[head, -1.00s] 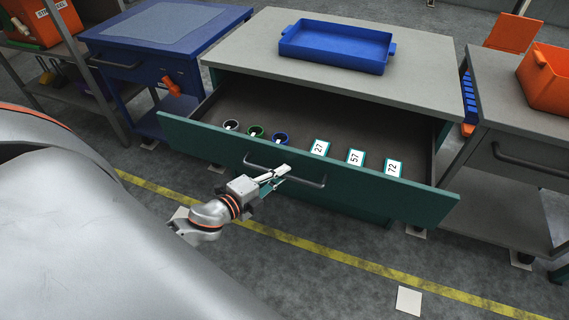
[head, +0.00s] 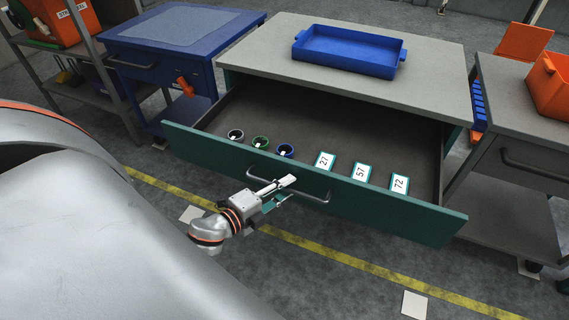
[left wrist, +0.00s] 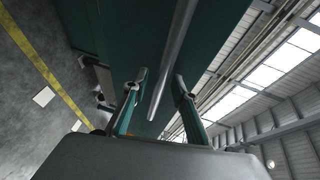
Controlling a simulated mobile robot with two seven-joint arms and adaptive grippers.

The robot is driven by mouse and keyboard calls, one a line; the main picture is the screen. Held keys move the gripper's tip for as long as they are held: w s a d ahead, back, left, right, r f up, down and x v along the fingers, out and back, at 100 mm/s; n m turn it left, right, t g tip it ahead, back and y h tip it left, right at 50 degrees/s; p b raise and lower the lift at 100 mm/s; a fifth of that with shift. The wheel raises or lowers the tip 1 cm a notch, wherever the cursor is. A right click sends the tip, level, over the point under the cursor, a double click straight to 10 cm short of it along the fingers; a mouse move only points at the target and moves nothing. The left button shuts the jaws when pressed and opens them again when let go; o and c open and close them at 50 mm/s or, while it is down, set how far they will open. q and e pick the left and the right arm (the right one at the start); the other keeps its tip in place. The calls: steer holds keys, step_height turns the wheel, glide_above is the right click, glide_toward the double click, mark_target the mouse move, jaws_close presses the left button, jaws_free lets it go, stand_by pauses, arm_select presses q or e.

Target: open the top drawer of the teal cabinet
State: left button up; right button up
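The teal cabinet's top drawer (head: 390,219) is pulled far out in the head view. Its grey bar handle (head: 316,199) runs across the teal front and also shows in the left wrist view (left wrist: 177,50). My left gripper (head: 288,187) is at the handle, left of its middle. In the left wrist view its two fingers (left wrist: 161,82) stand apart, with the bar running between them and a gap showing on one side. Whether either finger touches the bar is unclear. My right gripper is not in view.
Inside the drawer are three round cups (head: 260,142) and three numbered cards (head: 361,173). A blue tray (head: 345,64) sits on the cabinet top. A blue table (head: 150,78) stands left and a grey workbench (head: 520,120) right. The floor before the drawer is clear.

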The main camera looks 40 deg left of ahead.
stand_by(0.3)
arm_select(q)
steer(key=v, duration=1.2)
steer(key=shift+r, duration=0.1)
steer(key=s+d+f+n+g+p, duration=0.2)
steer(key=d+f+n+p, duration=0.1)
steer(key=d+f+n, duration=0.2)
steer(key=s+d+f+n+g+p, duration=0.2)
steer(key=d+f+n, duration=0.3)
steer(key=d+n, duration=0.3)
steer(key=shift+d+n+g+p, duration=0.45)
steer(key=shift+n+g, duration=0.25)
steer(key=shift+n, duration=0.2)
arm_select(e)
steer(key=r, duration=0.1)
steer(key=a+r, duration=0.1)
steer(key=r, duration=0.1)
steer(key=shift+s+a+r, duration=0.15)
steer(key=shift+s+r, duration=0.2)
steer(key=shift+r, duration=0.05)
arm_select(q)
steer(key=shift+a+f, duration=0.1)
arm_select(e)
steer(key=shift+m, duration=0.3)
